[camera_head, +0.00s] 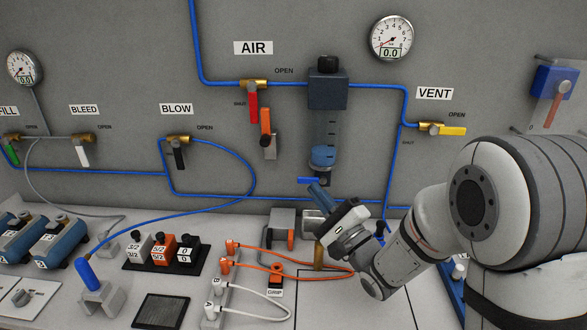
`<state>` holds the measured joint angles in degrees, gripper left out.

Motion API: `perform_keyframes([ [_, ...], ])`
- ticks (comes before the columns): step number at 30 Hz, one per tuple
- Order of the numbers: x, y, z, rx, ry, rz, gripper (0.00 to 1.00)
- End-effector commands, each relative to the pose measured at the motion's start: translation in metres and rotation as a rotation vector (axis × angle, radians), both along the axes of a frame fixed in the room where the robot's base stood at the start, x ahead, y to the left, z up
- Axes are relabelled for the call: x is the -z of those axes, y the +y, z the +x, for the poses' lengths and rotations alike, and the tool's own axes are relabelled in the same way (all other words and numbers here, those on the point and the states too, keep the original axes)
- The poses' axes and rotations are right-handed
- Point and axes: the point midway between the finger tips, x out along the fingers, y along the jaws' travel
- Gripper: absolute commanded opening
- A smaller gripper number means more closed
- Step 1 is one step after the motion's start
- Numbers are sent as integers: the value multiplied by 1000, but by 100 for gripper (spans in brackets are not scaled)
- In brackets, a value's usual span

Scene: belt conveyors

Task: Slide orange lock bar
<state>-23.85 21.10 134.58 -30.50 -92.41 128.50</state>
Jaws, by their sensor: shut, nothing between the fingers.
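The orange lock bar (265,121) stands upright on the back wall, just right of the red AIR valve handle (253,106). A grey bracket (270,148) sits at its lower end. The red handle hangs down from the brass AIR valve (254,84), close beside the bar. My gripper (321,198) is in front of the wall, below and right of the bar and clear of it. It points up and left, beneath the filter bowl. The fingers are small and partly hidden here; they look shut with nothing held.
The air filter (327,110) hangs above my gripper, with a blue drain lever (308,180) close to it. Blue hoses run along the wall. Orange cables (300,258) and a grey block (282,220) lie on the bench.

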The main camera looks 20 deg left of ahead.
Motion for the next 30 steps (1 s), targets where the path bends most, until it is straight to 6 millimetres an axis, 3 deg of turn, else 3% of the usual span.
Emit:
perform_keyframes([
  [15,-42,77,48,-1,-2,0,0],
  [21,-57,99,39,0,-1,0,0],
  [30,-60,106,37,2,-1,-1,0],
])
